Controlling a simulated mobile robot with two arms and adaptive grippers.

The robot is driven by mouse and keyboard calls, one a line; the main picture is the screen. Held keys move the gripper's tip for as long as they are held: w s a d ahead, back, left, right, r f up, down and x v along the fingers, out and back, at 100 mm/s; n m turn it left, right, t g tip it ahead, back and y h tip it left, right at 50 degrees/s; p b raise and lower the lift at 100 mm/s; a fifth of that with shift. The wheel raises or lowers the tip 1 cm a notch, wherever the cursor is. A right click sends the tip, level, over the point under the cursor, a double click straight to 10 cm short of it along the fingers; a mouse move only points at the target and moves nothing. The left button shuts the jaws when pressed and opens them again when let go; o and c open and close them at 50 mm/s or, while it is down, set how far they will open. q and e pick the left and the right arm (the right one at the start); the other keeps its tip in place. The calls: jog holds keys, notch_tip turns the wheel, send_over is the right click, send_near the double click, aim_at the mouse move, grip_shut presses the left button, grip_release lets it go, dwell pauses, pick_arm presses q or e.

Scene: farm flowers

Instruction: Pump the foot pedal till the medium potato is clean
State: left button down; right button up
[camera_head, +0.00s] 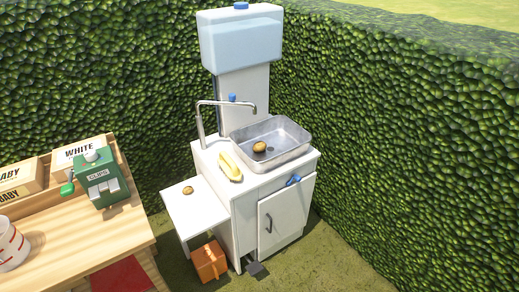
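A brown potato (260,147) lies in the metal sink basin (290,154) on top of the white wash cabinet (285,222). A smaller-looking potato (188,190) lies on the white side shelf (200,212) to the left. I cannot tell their sizes for sure or how dirty they are. The dark foot pedal (256,270) sticks out at the bottom front of the cabinet, near the ground. The faucet (228,103) arches toward the basin, and no water stream shows. Neither of my grippers is in view.
A yellow object (230,166) lies on the counter beside the basin. A water tank (240,42) stands behind. An orange box (209,261) sits on the ground left of the pedal. Hedges close the back and right.

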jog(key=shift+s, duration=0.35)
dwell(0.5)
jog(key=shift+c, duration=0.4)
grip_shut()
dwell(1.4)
